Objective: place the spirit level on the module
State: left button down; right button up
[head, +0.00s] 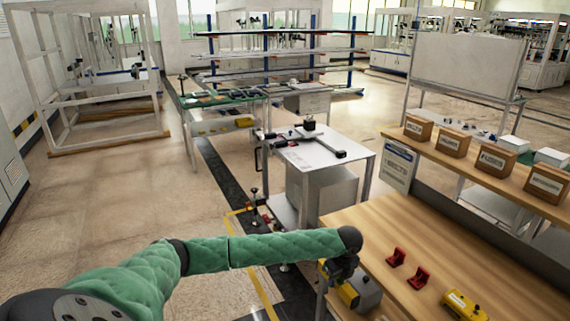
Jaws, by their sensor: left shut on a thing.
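My left gripper (343,268) hangs at the end of the green-sleeved arm, over the left edge of the wooden bench. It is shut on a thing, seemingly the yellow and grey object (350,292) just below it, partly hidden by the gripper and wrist. I cannot tell whether this is the spirit level. A black axis assembly (325,149), possibly the module, lies on a white table (348,140) beyond the gripper. The gripper is well apart from it. My right gripper is out of view.
The wooden bench (400,225) carries two red brackets (419,278) and a yellow box (464,305). Several cardboard boxes (453,141) stand on its raised shelf. A green-topped table (205,103) and a white frame (65,110) stand farther back. The floor at left is clear.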

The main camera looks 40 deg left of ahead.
aim_at(297, 159)
jog(key=i+j+u, duration=0.2)
jog(key=u, duration=0.2)
jog(key=i+j+u, duration=0.2)
jog(key=u, duration=0.25)
jog(key=i+j+u, duration=0.25)
jog(key=u, duration=0.15)
jog(key=i+j, duration=0.1)
jog(key=i, duration=0.3)
jog(key=i+j, duration=0.1)
jog(key=i, duration=0.25)
